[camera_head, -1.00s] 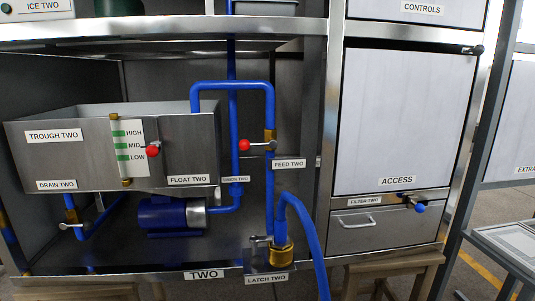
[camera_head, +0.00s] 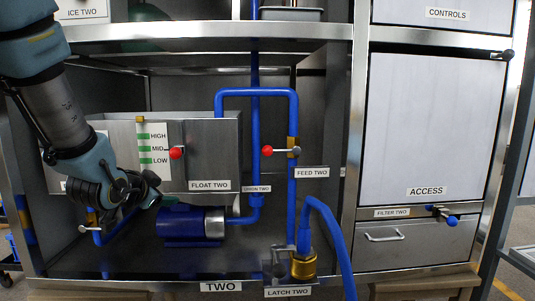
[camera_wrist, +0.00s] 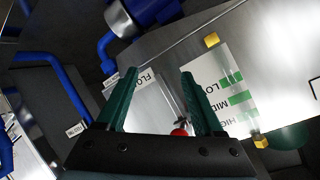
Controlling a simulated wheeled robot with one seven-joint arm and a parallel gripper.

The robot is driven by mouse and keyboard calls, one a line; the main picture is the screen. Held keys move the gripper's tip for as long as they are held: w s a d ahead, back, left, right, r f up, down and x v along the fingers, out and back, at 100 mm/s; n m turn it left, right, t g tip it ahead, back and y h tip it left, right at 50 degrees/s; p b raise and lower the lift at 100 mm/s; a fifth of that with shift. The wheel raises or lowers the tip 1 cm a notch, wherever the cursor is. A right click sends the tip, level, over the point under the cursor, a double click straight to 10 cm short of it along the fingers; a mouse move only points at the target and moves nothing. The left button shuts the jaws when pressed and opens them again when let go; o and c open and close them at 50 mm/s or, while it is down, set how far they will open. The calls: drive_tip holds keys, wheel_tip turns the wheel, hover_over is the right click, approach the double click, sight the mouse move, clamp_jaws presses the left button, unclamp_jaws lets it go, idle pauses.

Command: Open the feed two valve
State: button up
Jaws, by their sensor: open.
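The feed two valve is a lever with a red knob (camera_head: 267,151) on the blue vertical pipe, just above the FEED TWO label (camera_head: 312,172). Its lever lies level, across the pipe, with the knob to the left. My gripper (camera_head: 160,190) is open and empty in front of the trough's lower part, left of and lower than the valve, clearly apart from it. In the wrist view the open fingers (camera_wrist: 158,80) frame the trough face, with the red float two knob (camera_wrist: 179,132) low between them.
The float two lever with its red knob (camera_head: 176,153) sits on the trough front, near my gripper. A blue pump (camera_head: 185,222) stands below. The union pipe (camera_head: 255,130) runs just behind the feed valve's knob. A blue hose (camera_head: 335,235) curves at LATCH TWO.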

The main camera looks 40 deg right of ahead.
drive_tip(key=s+d+r+m+g+h, duration=0.1)
drive_tip(key=s+d+r+m+h, duration=0.15)
drive_tip(key=d, duration=0.25)
drive_tip(key=s+d+r+m+g+h, duration=0.1)
drive_tip(key=s+d+r+m+h, duration=0.1)
drive_tip(key=s+d+m, duration=0.3)
drive_tip(key=m+g+h, duration=0.2)
drive_tip(key=h, duration=0.1)
approach(264, 152)
drive_tip(key=d, duration=0.1)
drive_tip(key=p+x, duration=0.2)
drive_tip(key=x, duration=0.8)
drive_tip(key=shift+w+d, duration=0.2)
drive_tip(key=shift+d, duration=0.1)
drive_tip(key=shift+c, duration=0.3)
clamp_jaws()
